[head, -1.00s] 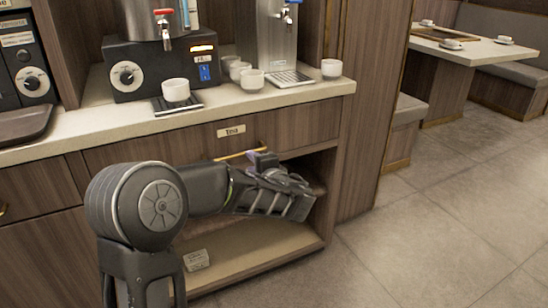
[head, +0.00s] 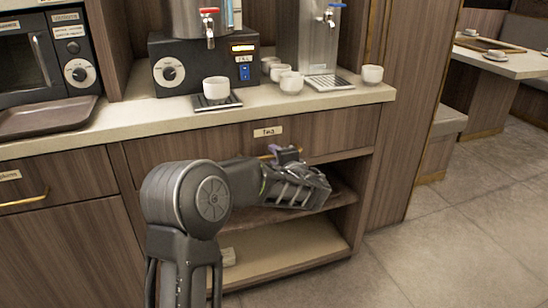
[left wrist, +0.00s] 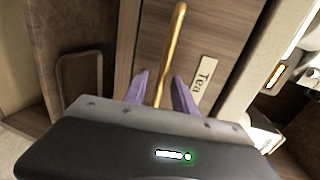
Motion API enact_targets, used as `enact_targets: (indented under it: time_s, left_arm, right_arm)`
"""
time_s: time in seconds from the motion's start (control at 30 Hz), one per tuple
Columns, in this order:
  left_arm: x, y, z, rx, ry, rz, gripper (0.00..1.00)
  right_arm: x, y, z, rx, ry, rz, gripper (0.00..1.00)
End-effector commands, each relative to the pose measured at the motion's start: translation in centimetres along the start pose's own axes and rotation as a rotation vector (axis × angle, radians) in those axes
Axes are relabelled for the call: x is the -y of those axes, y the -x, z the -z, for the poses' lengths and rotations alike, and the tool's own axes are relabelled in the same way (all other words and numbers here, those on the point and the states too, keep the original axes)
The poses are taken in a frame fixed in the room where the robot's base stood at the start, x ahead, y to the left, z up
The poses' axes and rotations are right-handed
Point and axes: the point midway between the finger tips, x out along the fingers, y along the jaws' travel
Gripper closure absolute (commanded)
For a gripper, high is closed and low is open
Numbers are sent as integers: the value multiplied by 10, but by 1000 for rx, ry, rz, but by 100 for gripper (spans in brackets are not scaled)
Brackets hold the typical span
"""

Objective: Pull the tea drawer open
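The tea drawer (head: 335,130) is under the counter and looks shut, with a "Tea" label (head: 268,131) on its front. Its brass bar handle (head: 265,157) is partly hidden behind my left gripper (head: 287,153) in the head view. In the left wrist view, the brass handle (left wrist: 170,55) runs between the two purple fingers of my left gripper (left wrist: 160,90). There is a gap on each side of the handle, so the gripper looks open around it. The label (left wrist: 204,80) shows right of the fingers. My right gripper is not in view.
The counter (head: 120,125) above carries a hot-water machine (head: 165,72), several white cups (head: 291,82) and a brown tray (head: 45,117). An open shelf (head: 280,247) lies below the drawer. Another drawer (head: 60,187) is at the left. Floor at the right is clear.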

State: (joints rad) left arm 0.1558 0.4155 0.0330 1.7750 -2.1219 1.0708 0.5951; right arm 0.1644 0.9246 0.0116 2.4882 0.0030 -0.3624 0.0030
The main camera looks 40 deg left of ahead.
Motion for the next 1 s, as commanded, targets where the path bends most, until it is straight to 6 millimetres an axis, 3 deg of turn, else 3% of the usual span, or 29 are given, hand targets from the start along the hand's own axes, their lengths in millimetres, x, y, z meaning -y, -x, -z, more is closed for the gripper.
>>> enact_targets:
  time_s: [0.37,0.77,1.0]
  left_arm:
    - [0,-10,0,0,-1,1,68]
    - [0,-10,0,0,0,0,99]
    - [0,-10,0,0,0,0,100]
  right_arm:
    - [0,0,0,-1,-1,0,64]
    - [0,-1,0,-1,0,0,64]
    - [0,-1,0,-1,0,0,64]
